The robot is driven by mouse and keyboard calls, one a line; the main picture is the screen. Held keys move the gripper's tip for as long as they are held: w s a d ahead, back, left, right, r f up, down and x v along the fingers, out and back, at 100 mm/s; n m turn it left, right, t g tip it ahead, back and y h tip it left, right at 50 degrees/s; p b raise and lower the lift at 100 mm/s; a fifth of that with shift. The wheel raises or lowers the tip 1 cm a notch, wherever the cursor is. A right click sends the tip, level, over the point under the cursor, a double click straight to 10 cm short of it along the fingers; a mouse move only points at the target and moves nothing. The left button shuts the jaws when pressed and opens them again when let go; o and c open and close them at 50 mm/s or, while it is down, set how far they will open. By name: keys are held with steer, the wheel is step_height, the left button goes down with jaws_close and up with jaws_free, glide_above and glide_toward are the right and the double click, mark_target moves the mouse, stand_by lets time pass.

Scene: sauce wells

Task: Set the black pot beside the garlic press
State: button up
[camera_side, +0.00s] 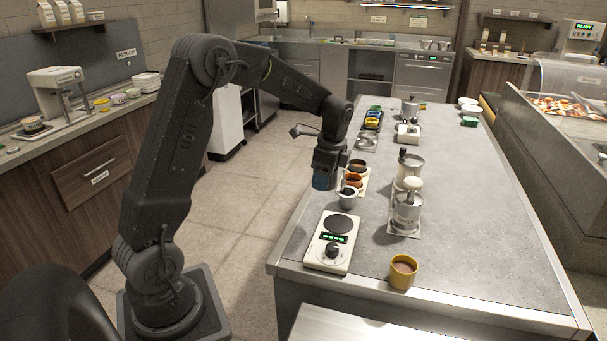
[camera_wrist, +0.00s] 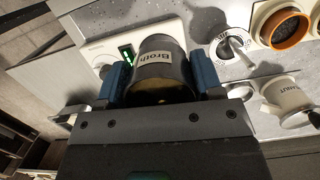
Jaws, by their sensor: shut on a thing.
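My gripper (camera_wrist: 158,78) is shut on a black pot (camera_wrist: 174,45) with a white "Broth" label, its blue fingers on either side. In the side view my gripper (camera_side: 325,180) hangs above the near left part of the counter, close to the white scale; the pot is mostly hidden there. A silver press-like device (camera_side: 406,212) with a rounded top and dark lettering stands to the right of my gripper. It looks like the garlic press, but I cannot read the lettering surely. The pot is apart from it.
The white scale (camera_side: 325,258) with a dark round plate lies at the near left edge. A small silver cup (camera_side: 347,201) and sauce wells line the left side. A yellow cup (camera_side: 402,275) stands in front. The right side of the grey counter (camera_side: 480,220) is clear.

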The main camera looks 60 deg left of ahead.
steer(key=w+d+f+m, duration=0.2)
steer(key=w+d+f, duration=0.1)
steer(key=w+d, duration=0.6)
steer(key=m, duration=0.1)
glide_above(400, 252)
step_height(400, 252, down, 2)
steer(key=shift+w+d+f, duration=0.1)
steer(key=shift+d+f, duration=0.1)
steer(key=shift+f, duration=3.05)
steer(key=shift+f, duration=0.45)
steer(key=o, duration=1.1)
steer(key=shift+c, duration=0.2)
step_height(400, 252, up, 8)
